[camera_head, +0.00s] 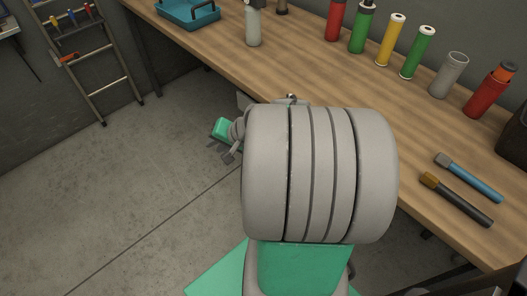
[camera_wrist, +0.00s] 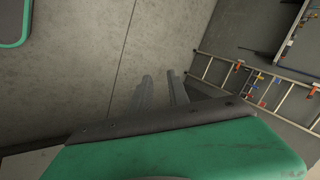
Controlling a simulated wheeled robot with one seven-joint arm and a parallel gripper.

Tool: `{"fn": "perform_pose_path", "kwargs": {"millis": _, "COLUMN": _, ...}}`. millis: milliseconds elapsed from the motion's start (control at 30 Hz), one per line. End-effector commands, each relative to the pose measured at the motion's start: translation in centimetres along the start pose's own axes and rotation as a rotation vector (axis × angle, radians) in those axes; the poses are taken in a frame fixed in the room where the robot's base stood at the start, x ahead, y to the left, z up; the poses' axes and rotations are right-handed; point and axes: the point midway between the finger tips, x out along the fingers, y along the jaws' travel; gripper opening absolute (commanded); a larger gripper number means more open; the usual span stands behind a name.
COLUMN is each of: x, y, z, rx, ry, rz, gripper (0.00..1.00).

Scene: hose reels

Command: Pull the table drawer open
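The table (camera_head: 235,72) has a long wooden top that runs from the upper left to the lower right in the head view. Its drawer does not show in either view; my large grey arm link covers part of the table's front edge. My gripper shows only partly in the head view, small, beyond the left side of that arm link and in front of the table. In the wrist view my gripper (camera_wrist: 159,80) shows two grey fingers with a gap between them. Nothing is held between them, and bare floor shows beyond.
On the table stand a green cylinder (camera_head: 362,30), a yellow cylinder (camera_head: 390,42), a grey cup (camera_head: 448,76) and a blue tray (camera_head: 187,12). Two handled tools lie near the front edge. A ladder (camera_head: 97,60) leans at the wall. The floor (camera_head: 120,180) left of the table is clear.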

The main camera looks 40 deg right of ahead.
Motion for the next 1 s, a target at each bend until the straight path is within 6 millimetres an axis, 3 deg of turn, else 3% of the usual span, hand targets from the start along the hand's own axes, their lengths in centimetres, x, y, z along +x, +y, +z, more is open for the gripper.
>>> {"fn": "perform_pose_path", "kwargs": {"millis": 33, "x": 4.0, "y": 5.2, "z": -0.8, "rx": 0.197, "ry": 0.058, "rz": -0.075, "gripper": 0.22}}
{"fn": "perform_pose_path", "kwargs": {"millis": 100, "x": 5.6, "y": 9.1, "z": -3.1, "rx": 0.474, "ry": 0.156, "rz": -0.222, "gripper": 0.22}}
{"fn": "perform_pose_path", "kwargs": {"millis": 233, "x": 5.1, "y": 15.9, "z": -7.2, "rx": 0.909, "ry": 0.346, "rz": -0.493, "gripper": 0.22}}
{"fn": "perform_pose_path", "kwargs": {"millis": 333, "x": 3.4, "y": 19.2, "z": -9.1, "rx": 1.097, "ry": 0.444, "rz": -0.637, "gripper": 0.22}}
{"fn": "perform_pose_path", "kwargs": {"millis": 500, "x": 2.4, "y": 20.3, "z": -10.3, "rx": 1.182, "ry": 0.488, "rz": -0.712, "gripper": 0.22}}
{"fn": "perform_pose_path", "kwargs": {"millis": 800, "x": 6.2, "y": 18.7, "z": -14.0, "rx": 1.176, "ry": 0.484, "rz": -0.709, "gripper": 0.22}}
{"fn": "perform_pose_path", "kwargs": {"millis": 1000, "x": 7.2, "y": 18.3, "z": -15.2, "rx": 1.177, "ry": 0.488, "rz": -0.708, "gripper": 0.22}}
